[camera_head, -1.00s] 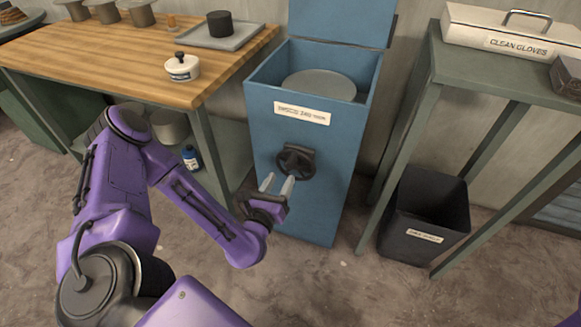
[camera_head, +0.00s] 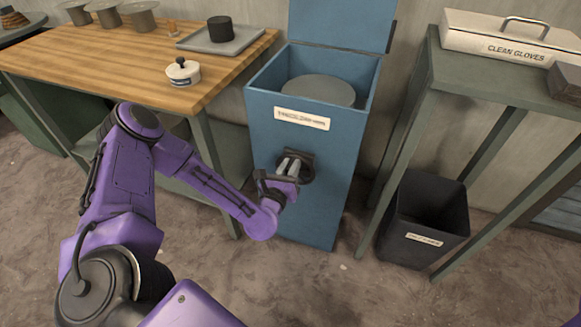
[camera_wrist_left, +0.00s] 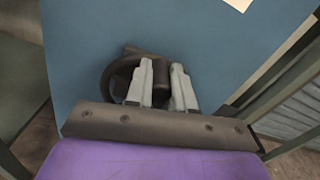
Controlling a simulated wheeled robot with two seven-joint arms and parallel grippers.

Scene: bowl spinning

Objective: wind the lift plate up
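The lift plate is a grey round disc (camera_head: 318,90) lying inside the open top of a blue cabinet (camera_head: 338,135), a little below its rim. A dark crank wheel (camera_head: 307,162) sits on the cabinet's front, below a white label. It also shows in the left wrist view (camera_wrist_left: 112,82). My left gripper (camera_head: 289,165) is at the wheel, its two pale fingers close together. In the left wrist view the fingers (camera_wrist_left: 161,80) stand either side of a dark part, seemingly the crank's handle, mostly hidden between them. My right gripper is out of view.
A green table (camera_head: 480,72) with a clean-gloves box (camera_head: 508,38) stands right, a dark bin (camera_head: 425,220) beneath. Floor in front is clear.

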